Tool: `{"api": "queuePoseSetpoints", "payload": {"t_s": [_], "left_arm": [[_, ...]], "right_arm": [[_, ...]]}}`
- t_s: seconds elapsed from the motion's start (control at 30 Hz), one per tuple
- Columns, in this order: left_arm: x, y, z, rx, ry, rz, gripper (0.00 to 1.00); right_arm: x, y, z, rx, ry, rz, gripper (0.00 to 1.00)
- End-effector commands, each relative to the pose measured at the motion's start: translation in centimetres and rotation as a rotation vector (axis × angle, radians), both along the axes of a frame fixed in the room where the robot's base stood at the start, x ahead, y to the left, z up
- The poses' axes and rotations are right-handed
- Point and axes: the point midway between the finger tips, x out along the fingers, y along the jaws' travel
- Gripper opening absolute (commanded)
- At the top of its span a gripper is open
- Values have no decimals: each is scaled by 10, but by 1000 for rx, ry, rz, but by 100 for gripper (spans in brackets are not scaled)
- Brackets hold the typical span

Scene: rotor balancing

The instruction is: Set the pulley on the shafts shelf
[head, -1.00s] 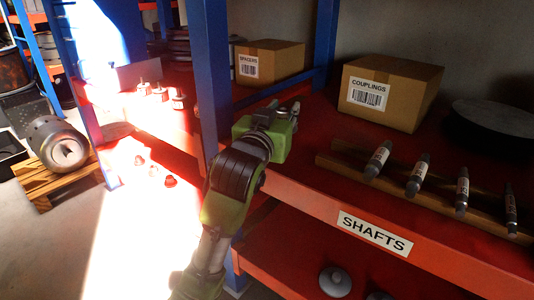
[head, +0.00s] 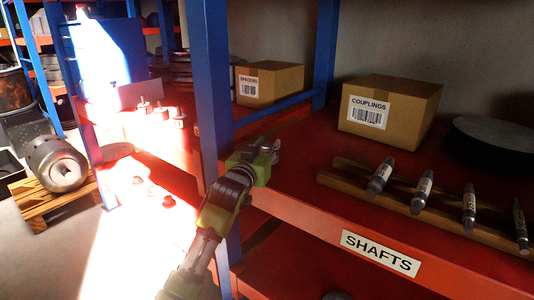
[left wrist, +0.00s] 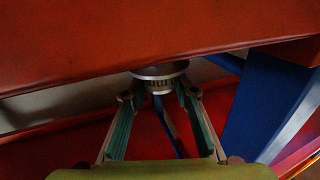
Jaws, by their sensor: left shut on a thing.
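The silver pulley (left wrist: 160,74) is between the fingertips of my left gripper (left wrist: 160,93) in the left wrist view, with a ribbed hub on the gripper side. My left gripper (head: 270,150) is shut on it. In the head view this gripper is at the left end of the shafts shelf (head: 305,205), beside the blue post, and I cannot make out the pulley there. The shelf is red, with a white SHAFTS label (head: 381,253) on its front edge. My right gripper is in neither view.
A COUPLINGS box (head: 390,112) and a SPACERS box (head: 270,83) stand farther back. Several shafts lie on a wooden rack (head: 340,179) at the right, before a dark disc (head: 495,140). A blue post (head: 210,90) rises left of the gripper. Red shelf surface is bare left of the rack.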

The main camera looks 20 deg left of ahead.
Motion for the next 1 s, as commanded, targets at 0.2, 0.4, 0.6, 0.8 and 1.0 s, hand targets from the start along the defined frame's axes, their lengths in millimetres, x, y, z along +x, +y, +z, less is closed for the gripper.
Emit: {"api": "queuePoseSetpoints", "payload": {"t_s": [0.2,0.4,0.6,0.8,1.0], "left_arm": [[0,0,-13,0,-4,-1,0],[-1,0,-13,0,-4,0,0],[0,0,-18,0,1,0,44],[0,0,-17,0,1,0,44],[-3,0,-15,0,0,0,44]], "right_arm": [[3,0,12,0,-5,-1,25],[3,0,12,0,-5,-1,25],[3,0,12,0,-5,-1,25],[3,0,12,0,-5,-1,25],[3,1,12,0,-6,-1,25]]}}
